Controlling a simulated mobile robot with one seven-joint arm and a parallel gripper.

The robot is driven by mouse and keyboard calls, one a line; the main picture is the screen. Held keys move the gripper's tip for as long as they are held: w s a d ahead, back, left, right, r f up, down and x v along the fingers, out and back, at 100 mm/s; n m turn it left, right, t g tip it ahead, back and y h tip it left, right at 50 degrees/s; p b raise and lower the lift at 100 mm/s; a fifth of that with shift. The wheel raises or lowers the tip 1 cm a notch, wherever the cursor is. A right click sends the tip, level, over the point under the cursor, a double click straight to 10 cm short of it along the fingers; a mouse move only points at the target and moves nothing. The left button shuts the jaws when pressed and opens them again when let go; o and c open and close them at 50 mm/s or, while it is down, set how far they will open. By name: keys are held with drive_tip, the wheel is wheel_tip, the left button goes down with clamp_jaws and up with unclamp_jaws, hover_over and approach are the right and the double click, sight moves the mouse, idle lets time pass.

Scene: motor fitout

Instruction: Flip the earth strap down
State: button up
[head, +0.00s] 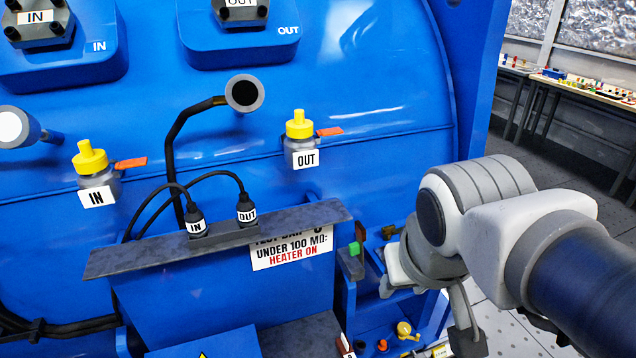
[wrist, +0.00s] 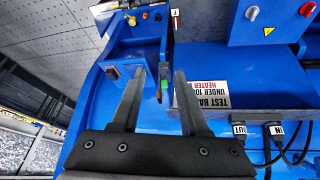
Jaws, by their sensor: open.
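A small upright dark bracket with a green tab (head: 355,249) and a dark red tab beside it stands at the right end of the grey ledge. It looks like the earth strap, but I cannot be sure. In the wrist view the green tab (wrist: 165,81) shows between the fingertips, closer to the right one. My gripper (wrist: 158,78) is open and empty, its two dark fingers pointing at that bracket. In the head view my gripper is just right of the bracket, with its fingers partly hidden by my wrist. I cannot tell whether a finger touches the bracket.
The grey ledge (head: 160,253) carries two black plugs marked IN and OUT. A white warning label (head: 292,249) hangs under it. A blue tray (wrist: 135,28) holds a yellow knob and small parts. Yellow-capped valves sit above on the blue tank. Open floor lies to the right.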

drive_tip(key=shift+g+h, duration=0.3)
drive_tip(key=shift+h, duration=0.6)
drive_tip(key=w, duration=0.4)
drive_tip(key=shift+w+a+f, duration=0.1)
drive_tip(key=shift+w+f, duration=0.3)
clamp_jaws()
drive_tip(key=w+a+f+n+t+h, duration=0.1)
drive_tip(key=w+a+f, duration=0.3)
drive_tip(key=w+a, duration=0.4)
drive_tip(key=w+h, duration=0.1)
drive_tip(key=w, duration=0.2)
drive_tip(key=shift+w+f+n+t+p, duration=0.25)
drive_tip(key=shift+w+n+t+p, duration=0.15)
